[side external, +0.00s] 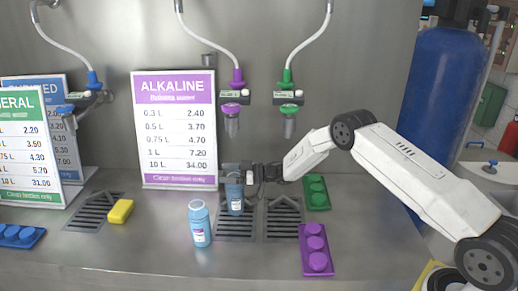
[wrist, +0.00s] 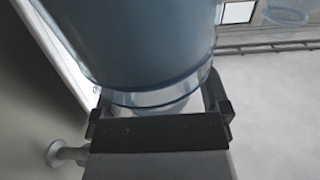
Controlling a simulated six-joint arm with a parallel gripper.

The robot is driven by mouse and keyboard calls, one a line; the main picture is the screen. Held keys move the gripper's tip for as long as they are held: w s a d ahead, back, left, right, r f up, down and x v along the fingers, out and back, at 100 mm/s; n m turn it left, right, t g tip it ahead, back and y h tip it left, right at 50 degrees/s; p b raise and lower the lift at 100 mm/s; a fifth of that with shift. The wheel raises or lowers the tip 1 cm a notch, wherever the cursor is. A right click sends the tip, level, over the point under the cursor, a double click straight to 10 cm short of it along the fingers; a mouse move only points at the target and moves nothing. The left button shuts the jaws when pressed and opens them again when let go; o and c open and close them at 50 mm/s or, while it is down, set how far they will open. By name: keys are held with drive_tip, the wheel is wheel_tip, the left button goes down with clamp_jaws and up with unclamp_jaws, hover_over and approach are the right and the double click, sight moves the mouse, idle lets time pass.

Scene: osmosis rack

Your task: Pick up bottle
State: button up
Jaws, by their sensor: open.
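A blue bottle (side external: 235,197) with a white label stands upright on the middle drain grate, below the purple tap. My gripper (side external: 237,172) is at its upper end, with the jaws open and reaching in from the right. In the wrist view the bottle (wrist: 140,45) fills the upper middle, and my gripper's fingers (wrist: 160,102) lie on either side of it. Whether they touch it I cannot tell.
The purple ALKALINE sign (side external: 175,130) stands close behind, at left. Purple (side external: 231,110) and green (side external: 288,109) taps hang above. A purple block (side external: 316,250) and a green block (side external: 317,192) lie at right, a yellow sponge (side external: 121,211) at left. The front counter is mostly clear.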

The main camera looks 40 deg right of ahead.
clamp_jaws()
drive_tip(key=shift+r, duration=0.1)
idle(1.2)
